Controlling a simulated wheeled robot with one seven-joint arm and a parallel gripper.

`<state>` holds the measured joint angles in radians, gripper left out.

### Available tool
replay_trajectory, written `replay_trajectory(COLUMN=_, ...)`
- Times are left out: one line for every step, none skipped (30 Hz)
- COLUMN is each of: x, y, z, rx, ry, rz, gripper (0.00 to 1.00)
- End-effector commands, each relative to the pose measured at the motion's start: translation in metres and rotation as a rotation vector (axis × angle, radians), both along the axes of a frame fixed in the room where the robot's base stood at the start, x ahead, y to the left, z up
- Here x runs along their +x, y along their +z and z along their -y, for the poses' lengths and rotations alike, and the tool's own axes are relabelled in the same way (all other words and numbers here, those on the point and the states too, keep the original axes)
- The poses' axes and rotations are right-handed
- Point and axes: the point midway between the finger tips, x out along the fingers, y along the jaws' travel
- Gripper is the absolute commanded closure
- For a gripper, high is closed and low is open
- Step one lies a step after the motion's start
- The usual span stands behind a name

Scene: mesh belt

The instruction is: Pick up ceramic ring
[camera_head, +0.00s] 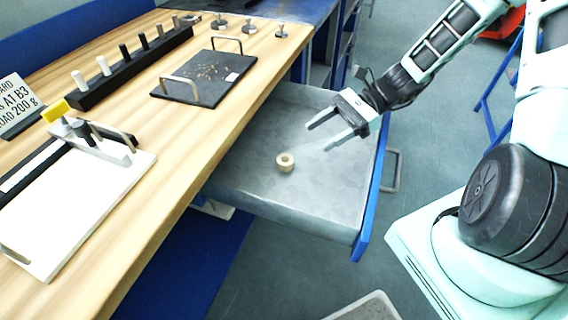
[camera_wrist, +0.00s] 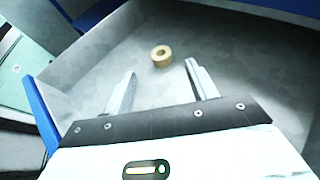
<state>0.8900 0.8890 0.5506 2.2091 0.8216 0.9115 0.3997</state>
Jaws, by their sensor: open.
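The ceramic ring (camera_head: 285,162) is a small cream-tan ring with a dark hole. It lies on the grey floor of the open drawer (camera_head: 320,199), near its middle. My gripper (camera_head: 317,138) is open and empty. It hangs over the drawer from the right, above the ring and to its right in the head view. In the wrist view my gripper's two fingers (camera_wrist: 161,68) are wide apart and do not touch the ring.
The drawer's blue front (camera_head: 369,205) and metal handle (camera_head: 392,170) are at the right. Wooden worktop (camera_head: 178,136) on the left carries a dark tray (camera_head: 203,79), a peg rack (camera_head: 130,64) and a white board (camera_head: 75,200). The drawer floor around the ring is clear.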

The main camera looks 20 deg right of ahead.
Motion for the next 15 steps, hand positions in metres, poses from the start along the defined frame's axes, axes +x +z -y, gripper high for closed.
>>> replay_trajectory(x=0.0, y=-0.013, z=0.0, rx=0.002, ry=0.0, rz=-0.002, gripper=0.43)
replay_trajectory(x=0.0, y=-0.018, z=0.0, rx=0.002, ry=0.0, rz=-0.003, gripper=0.43)
replay_trajectory(x=0.0, y=-0.024, z=-0.001, rx=0.002, ry=0.001, rz=-0.003, gripper=0.43)
replay_trajectory(x=-0.001, y=-0.023, z=-0.008, rx=0.002, ry=0.003, rz=-0.001, gripper=0.43)
replay_trajectory(x=0.0, y=-0.024, z=-0.012, rx=0.001, ry=0.004, rz=0.001, gripper=0.43)
replay_trajectory(x=0.0, y=-0.026, z=-0.016, rx=0.0, ry=0.004, rz=0.001, gripper=0.43)
replay_trajectory(x=0.0, y=-0.027, z=-0.018, rx=-0.001, ry=0.004, rz=0.001, gripper=0.43)
replay_trajectory(x=-0.001, y=-0.028, z=-0.02, rx=-0.001, ry=0.004, rz=0.001, gripper=0.43)
replay_trajectory(x=-0.001, y=-0.028, z=-0.022, rx=-0.001, ry=0.002, rz=0.0, gripper=0.43)
replay_trajectory(x=-0.001, y=-0.029, z=-0.023, rx=-0.001, ry=0.002, rz=0.0, gripper=0.43)
replay_trajectory(x=-0.001, y=-0.03, z=-0.025, rx=-0.001, ry=0.002, rz=0.0, gripper=0.43)
replay_trajectory(x=-0.001, y=-0.031, z=-0.027, rx=-0.001, ry=0.002, rz=-0.001, gripper=0.43)
replay_trajectory(x=-0.001, y=-0.032, z=-0.03, rx=0.0, ry=0.002, rz=-0.001, gripper=0.43)
replay_trajectory(x=-0.001, y=-0.033, z=-0.034, rx=0.001, ry=0.003, rz=0.0, gripper=0.43)
replay_trajectory(x=-0.001, y=-0.036, z=-0.04, rx=0.0, ry=0.005, rz=0.001, gripper=0.43)
